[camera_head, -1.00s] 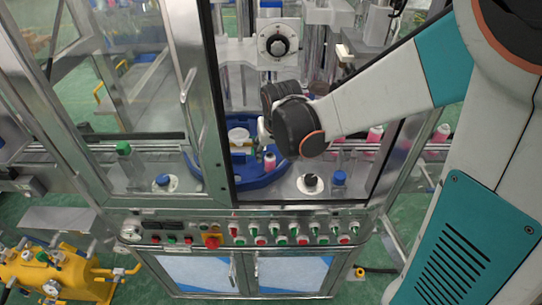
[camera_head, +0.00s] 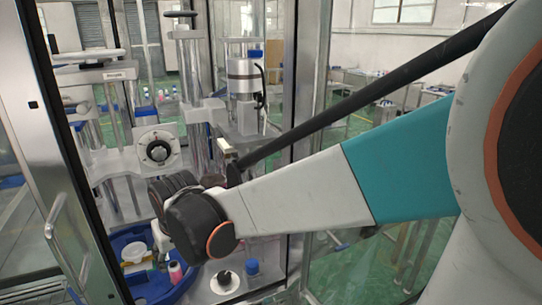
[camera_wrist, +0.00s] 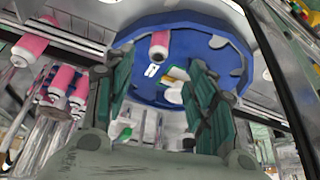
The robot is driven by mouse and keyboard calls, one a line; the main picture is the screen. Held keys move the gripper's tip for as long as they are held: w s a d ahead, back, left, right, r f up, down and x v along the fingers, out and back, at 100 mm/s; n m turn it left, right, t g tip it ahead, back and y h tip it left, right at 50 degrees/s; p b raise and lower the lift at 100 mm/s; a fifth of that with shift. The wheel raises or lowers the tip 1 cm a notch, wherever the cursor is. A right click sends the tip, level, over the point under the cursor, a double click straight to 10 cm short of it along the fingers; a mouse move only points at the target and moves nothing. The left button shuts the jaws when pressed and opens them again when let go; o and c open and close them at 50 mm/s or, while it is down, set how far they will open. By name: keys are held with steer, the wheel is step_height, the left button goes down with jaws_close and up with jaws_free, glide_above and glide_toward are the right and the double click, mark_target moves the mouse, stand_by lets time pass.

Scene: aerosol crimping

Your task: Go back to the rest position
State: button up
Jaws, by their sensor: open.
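My gripper (camera_wrist: 162,75) is open in the wrist view, its two green-grey fingers apart with nothing held between them. Beyond them is the blue star wheel (camera_wrist: 228,75) with a pink can (camera_wrist: 159,42) seated near its edge. In the head view my arm reaches from the right into the crimping machine. The pink can (camera_head: 176,272) stands at the wheel, next to a white part (camera_head: 134,254).
The metal door frame (camera_head: 75,150) stands close left of my arm. A dial unit (camera_head: 158,150) and a crimping head (camera_head: 243,75) stand behind it. Several pink cans (camera_wrist: 68,85) line the conveyor at left in the wrist view.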

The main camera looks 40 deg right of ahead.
steer(key=s+n+t+b, duration=0.1)
steer(key=s+b, duration=0.3)
steer(key=s, duration=1.1)
steer(key=shift+s+d+f+t+b, duration=0.2)
steer(key=shift+s+f+t+b, duration=0.2)
steer(key=shift+t, duration=0.2)
